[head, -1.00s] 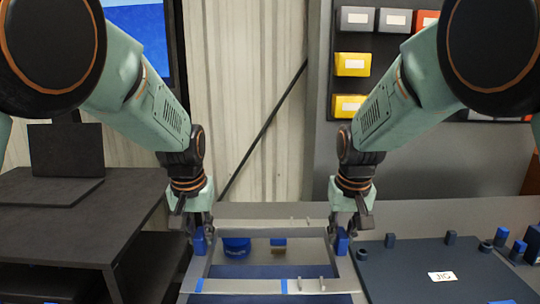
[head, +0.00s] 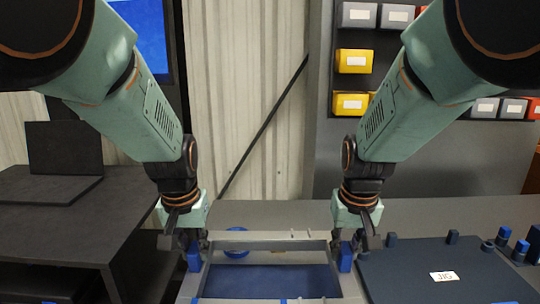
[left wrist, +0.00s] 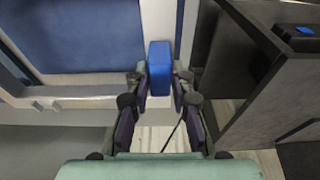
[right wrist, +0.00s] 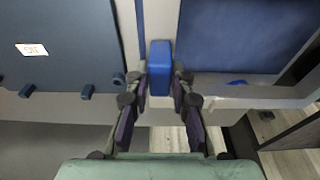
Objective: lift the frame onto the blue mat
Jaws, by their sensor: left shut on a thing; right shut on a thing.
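The grey rectangular frame (head: 305,246) has upright blue handles on its left (head: 194,257) and right (head: 346,258) sides. Its near bar is at the bottom edge of the head view, partly cut off. The blue mat (head: 270,282) shows through its opening. I cannot tell whether the frame touches the mat or is held above it. My left gripper (head: 187,240) is shut on the left handle, also seen in the left wrist view (left wrist: 160,68). My right gripper (head: 347,240) is shut on the right handle, also seen in the right wrist view (right wrist: 159,66).
A dark board (head: 410,275) with a white label and several pegs lies right of the frame. A round blue item (head: 236,253) shows near the frame's far bar. A dark desk (head: 90,225) with a laptop stands at the left, across a gap.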

